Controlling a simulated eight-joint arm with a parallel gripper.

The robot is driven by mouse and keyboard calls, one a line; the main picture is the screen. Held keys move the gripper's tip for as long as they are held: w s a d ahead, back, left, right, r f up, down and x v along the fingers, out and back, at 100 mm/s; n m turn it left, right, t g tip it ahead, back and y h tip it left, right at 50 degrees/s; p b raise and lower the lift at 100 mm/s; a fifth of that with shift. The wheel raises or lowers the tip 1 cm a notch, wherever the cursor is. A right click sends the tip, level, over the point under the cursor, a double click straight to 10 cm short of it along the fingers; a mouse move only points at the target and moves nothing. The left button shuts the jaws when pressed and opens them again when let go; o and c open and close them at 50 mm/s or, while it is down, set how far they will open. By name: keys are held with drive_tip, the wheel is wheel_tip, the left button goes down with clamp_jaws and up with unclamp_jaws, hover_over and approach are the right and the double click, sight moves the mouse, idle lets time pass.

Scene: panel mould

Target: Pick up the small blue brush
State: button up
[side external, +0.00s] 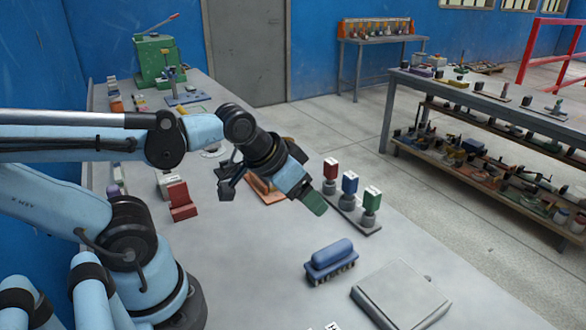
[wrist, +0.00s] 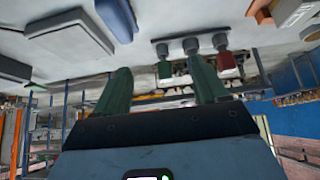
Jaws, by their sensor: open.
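The small blue brush (side external: 331,255) lies on the grey table with its dark bristles down and its rounded blue back up. It is partly cut off at the top of the wrist view (wrist: 116,17). My gripper (side external: 313,203) is in the air above the table, up and to the left of the brush in the side view, and apart from it. In the wrist view its two green fingers (wrist: 163,72) are spread with nothing held between them.
A flat grey box (side external: 400,294) lies right of the brush. A plate with red, blue and green blocks (side external: 349,185) on round stands is close behind my gripper. A red block (side external: 181,200) stands left. The tabletop around the brush's left side is clear.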

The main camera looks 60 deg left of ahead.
drive_tip(key=shift+o, duration=0.4)
drive_tip(key=shift+d, duration=0.1)
idle(0.3)
drive_tip(key=g, duration=0.7)
approach(333, 248)
drive_tip(key=shift+w+f, duration=0.1)
drive_tip(key=shift+f, duration=5.3)
drive_tip(key=c, duration=1.3)
drive_tip(key=shift+r, duration=0.1)
